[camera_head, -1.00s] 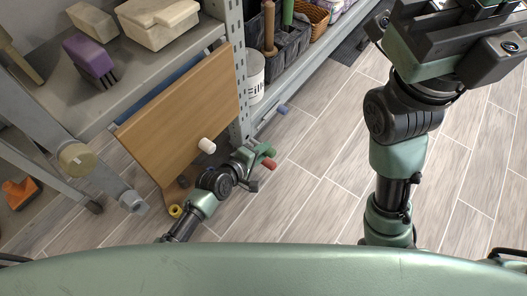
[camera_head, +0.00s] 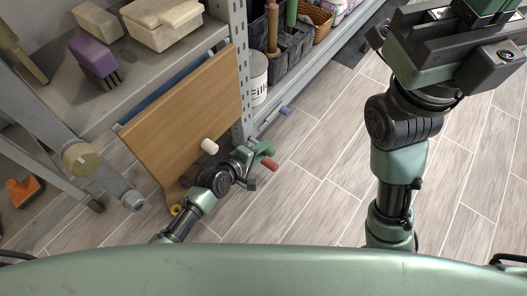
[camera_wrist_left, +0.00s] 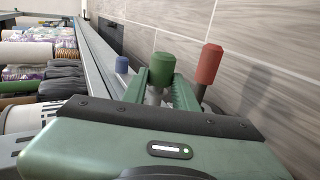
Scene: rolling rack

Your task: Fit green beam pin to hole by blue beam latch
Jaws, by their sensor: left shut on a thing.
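My left gripper (camera_head: 259,151) is low beside the rack, close to the grey beam (camera_head: 269,119). It is shut on the green beam pin (camera_wrist_left: 162,68), whose green handle stands up between the green fingers in the left wrist view. The blue beam latch (camera_wrist_left: 122,64) shows beyond the pin, on the beam; it also shows in the head view (camera_head: 285,111). The pin's lower end and the hole are hidden. A red-handled piece (camera_wrist_left: 210,62) stands right of the pin, its base hidden. My right gripper (camera_head: 455,40) is raised at the upper right; its fingertips are unclear.
A wooden board (camera_head: 190,115) leans by the rack post (camera_head: 240,70), with a white knob (camera_head: 209,146) near my left arm. A white bucket (camera_head: 258,78) and crates stand on the low shelf. The tiled floor (camera_head: 320,150) to the right is clear.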

